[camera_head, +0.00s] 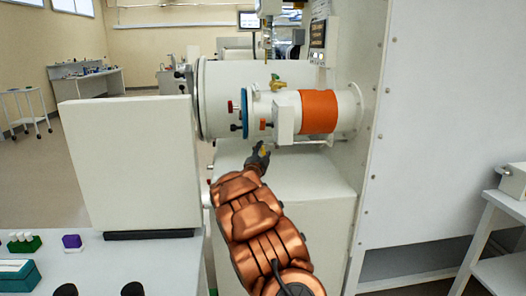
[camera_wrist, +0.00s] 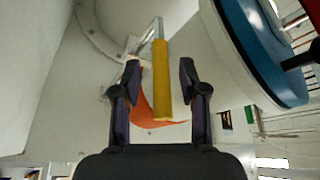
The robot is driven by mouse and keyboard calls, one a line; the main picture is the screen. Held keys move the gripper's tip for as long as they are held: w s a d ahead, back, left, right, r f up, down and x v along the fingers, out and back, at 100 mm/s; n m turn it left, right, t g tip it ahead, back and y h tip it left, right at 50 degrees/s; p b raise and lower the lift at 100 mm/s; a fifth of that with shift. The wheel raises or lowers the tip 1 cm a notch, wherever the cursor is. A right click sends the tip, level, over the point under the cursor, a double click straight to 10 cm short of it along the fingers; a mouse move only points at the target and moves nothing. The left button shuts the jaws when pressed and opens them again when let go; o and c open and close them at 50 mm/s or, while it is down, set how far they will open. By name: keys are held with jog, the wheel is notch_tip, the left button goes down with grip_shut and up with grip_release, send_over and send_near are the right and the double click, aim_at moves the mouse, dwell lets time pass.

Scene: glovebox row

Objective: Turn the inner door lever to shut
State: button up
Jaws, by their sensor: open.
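A yellow lever grip (camera_wrist: 161,80) on a thin metal bracket stands between the two fingers of my gripper (camera_wrist: 160,80) in the wrist view. The fingers are open, with a gap on each side of the grip. In the head view my gripper (camera_head: 260,152) is just below the small white airlock cylinder, and only a bit of yellow (camera_head: 264,149) shows at its fingers. The small cylinder carries an orange band (camera_head: 318,112) and a blue end ring (camera_head: 245,112). I cannot tell from the pictures how far the lever is turned.
The blue ring (camera_wrist: 262,50) is close on the right in the wrist view. A larger white cylinder (camera_head: 222,80) lies behind the small one. A white panel (camera_head: 130,165) stands at left and a tall white wall (camera_head: 455,120) at right. A brass valve (camera_head: 278,82) sits on top.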

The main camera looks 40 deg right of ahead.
jog(key=shift+d, duration=0.15)
grip_shut()
dwell(0.4)
jog(key=shift+f, duration=0.15)
